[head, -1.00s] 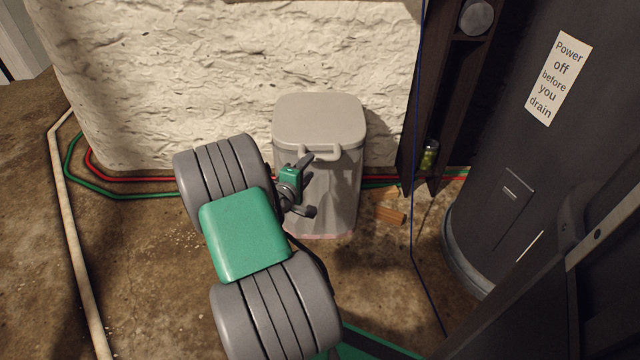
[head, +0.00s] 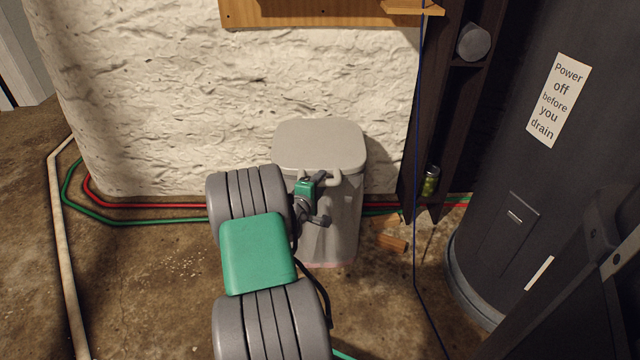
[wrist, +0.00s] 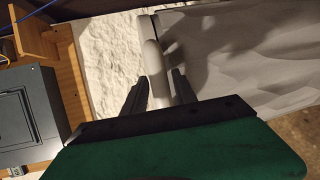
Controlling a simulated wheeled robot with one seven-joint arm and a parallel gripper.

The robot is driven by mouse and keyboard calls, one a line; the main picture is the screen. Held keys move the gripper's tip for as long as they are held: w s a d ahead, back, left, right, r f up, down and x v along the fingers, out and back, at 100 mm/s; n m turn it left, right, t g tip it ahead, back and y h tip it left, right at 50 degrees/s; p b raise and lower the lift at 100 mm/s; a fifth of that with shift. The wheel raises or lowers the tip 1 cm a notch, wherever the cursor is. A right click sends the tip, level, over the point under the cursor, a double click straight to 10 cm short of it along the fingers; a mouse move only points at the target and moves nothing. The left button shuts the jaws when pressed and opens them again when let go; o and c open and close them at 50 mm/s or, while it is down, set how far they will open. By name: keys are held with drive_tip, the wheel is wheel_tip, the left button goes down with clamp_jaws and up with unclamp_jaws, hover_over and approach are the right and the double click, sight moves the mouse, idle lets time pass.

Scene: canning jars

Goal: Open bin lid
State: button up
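The grey bin (head: 345,225) stands on the floor against the pale rough wall, with its lid (head: 320,142) down. The lid's light handle (head: 333,178) sticks out at the front. My gripper (head: 322,200) is at the upper front of the bin, right by the handle. In the wrist view my gripper (wrist: 160,92) has its two dark fingers apart, with the pale handle (wrist: 154,68) reaching in between them. Whether either finger touches the handle is hard to tell. My arm hides the bin's left front.
A dark tank (head: 515,190) with a paper sign stands on the right. A blue cord (head: 416,200) hangs just right of the bin. Red and green pipes run along the wall's foot. Wooden pieces (head: 392,242) lie beside the bin. A wooden shelf (head: 320,14) is above.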

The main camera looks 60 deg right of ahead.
clamp_jaws()
idle(1.1)
